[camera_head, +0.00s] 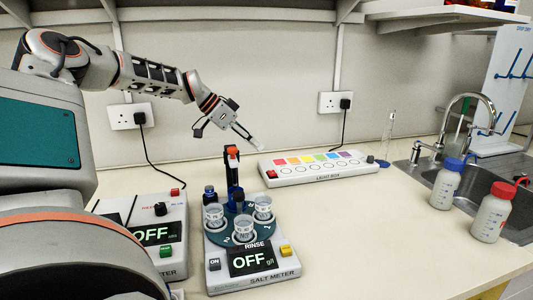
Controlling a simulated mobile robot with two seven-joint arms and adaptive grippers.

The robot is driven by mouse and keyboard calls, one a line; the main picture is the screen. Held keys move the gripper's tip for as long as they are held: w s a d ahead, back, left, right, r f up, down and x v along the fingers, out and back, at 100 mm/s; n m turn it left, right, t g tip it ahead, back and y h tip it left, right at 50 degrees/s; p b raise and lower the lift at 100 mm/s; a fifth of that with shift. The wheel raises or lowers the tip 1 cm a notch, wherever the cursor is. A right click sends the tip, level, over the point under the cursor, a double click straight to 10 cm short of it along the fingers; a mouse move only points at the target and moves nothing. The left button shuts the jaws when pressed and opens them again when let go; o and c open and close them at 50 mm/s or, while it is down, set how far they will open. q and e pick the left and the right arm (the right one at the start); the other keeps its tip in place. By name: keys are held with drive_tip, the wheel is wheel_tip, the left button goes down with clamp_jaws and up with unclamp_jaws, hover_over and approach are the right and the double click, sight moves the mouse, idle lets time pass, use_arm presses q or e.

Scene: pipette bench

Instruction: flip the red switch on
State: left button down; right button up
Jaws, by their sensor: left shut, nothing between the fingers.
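A red switch (271,174) sits at the left end of the white light box (330,177), which lies against the back wall and has a row of coloured squares. Another small red part (174,192) is on the meter at the left. My left gripper (259,146) is shut and empty. It reaches in from the upper left, its fingertips pointing down and right. In the picture they are a little above the red switch, apart from it. The switch's exact tilt is too small to tell. My right gripper is not in view.
The salt meter (214,279), its display reading OFF, carries cups and an upright red-tipped probe (233,156) in front of the light box. A second OFF meter (180,210) stands left. Bottles (493,212) and a sink tap are right. The front-right counter is clear.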

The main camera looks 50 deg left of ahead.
use_arm(q)
drive_tip(key=v, duration=0.5)
drive_tip(key=shift+s+a+r+p, duration=0.1)
drive_tip(key=shift+s+a+p, duration=0.15)
drive_tip(key=shift+p, duration=0.1)
drive_tip(key=shift+s+d+b, duration=0.3)
drive_tip(key=shift+d+b, duration=0.1)
drive_tip(key=shift+d, duration=0.25)
drive_tip(key=shift+r, duration=0.2)
